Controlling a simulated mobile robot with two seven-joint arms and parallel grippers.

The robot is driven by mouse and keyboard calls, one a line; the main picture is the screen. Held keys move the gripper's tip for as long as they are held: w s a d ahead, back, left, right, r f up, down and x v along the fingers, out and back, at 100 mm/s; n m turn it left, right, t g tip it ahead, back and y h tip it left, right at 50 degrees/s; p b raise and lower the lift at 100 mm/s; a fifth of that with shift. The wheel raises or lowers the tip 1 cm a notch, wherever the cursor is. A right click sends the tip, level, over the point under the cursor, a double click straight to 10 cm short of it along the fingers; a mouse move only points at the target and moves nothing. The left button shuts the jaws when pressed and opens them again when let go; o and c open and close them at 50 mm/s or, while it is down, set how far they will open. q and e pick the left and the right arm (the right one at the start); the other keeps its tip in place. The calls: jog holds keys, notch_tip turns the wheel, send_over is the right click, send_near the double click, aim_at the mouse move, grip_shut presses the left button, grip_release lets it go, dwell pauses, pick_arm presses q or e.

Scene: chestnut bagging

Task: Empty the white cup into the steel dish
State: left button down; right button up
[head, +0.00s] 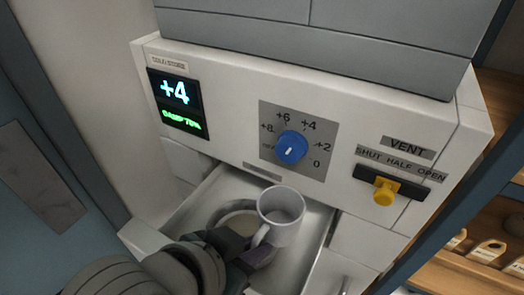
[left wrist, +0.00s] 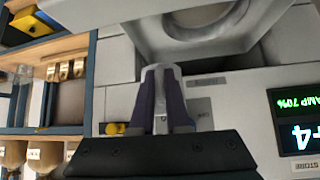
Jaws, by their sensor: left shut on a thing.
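The white cup (head: 281,228) is in the head view, over the open drawer, mouth up and roughly upright. I see its pale inner wall but cannot make out any contents. My left gripper (head: 255,252) is shut on the cup at its handle side. In the left wrist view, the purple fingers (left wrist: 160,98) close around a narrow pale part of it. The steel dish (head: 229,207) lies in the drawer, left of and below the cup, which hides part of it. It also shows at the top of the left wrist view (left wrist: 204,36). My right gripper is not in view.
The drawer (head: 308,262) is open below a white panel. The panel has a blue dial (head: 291,147), a lit display (head: 175,98) reading +4, and a yellow vent slider (head: 384,191). Wooden shelves (head: 455,272) with small items stand at right.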

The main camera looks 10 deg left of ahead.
aim_at(261, 243)
pick_arm(q)
jog(key=s+d+f+b, duration=0.1)
jog(key=s+d+f, duration=0.1)
jog(key=d+f, duration=0.2)
jog(key=shift+m, duration=0.3)
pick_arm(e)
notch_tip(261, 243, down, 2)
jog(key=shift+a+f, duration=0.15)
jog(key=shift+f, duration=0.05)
pick_arm(q)
jog(key=shift+a, duration=0.1)
jog(key=w+a+n+g+h+b, duration=0.1)
jog(key=h+b, duration=0.1)
jog(key=b, duration=0.3)
jog(key=w+a+n+g+h+b, duration=0.1)
jog(key=a+n+h+b, duration=0.1)
jog(key=b, duration=0.3)
jog(key=w+a+r+n+g+h+b, duration=0.1)
jog(key=a+h+b, duration=0.1)
jog(key=h+b, duration=0.2)
jog(key=shift+n+g+b, duration=0.3)
jog(key=shift+b, duration=0.2)
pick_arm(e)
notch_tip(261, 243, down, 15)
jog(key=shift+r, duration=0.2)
